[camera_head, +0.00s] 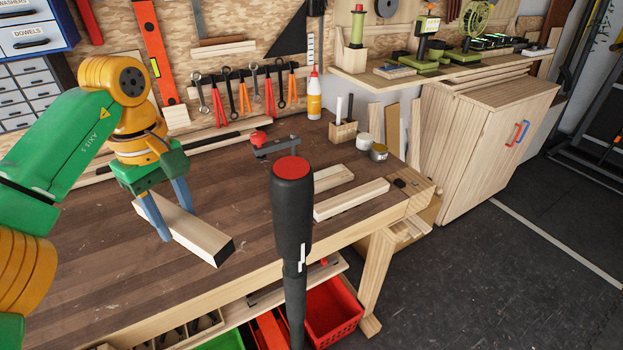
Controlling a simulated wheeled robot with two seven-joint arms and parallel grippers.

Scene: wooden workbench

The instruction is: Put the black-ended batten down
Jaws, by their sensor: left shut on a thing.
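The black-ended batten (192,232) is a pale squared timber with a black near end, lying slantwise over the left part of the wooden workbench (110,245). My left gripper (172,220) comes down from above and is shut on it around its middle, one blue-grey finger on each side. The black end points toward the bench's front edge. The batten looks level and low, at or just above the bench top; I cannot tell whether it touches. Its far part is partly hidden by the gripper. My right gripper is not in view.
Two pale wood pieces, a longer one (351,199) and a shorter one (331,177), lie on the right part of the bench. A red-knobbed clamp (275,147), glue bottle (314,97) and pencil block (342,130) stand behind. Bench around the batten looks clear.

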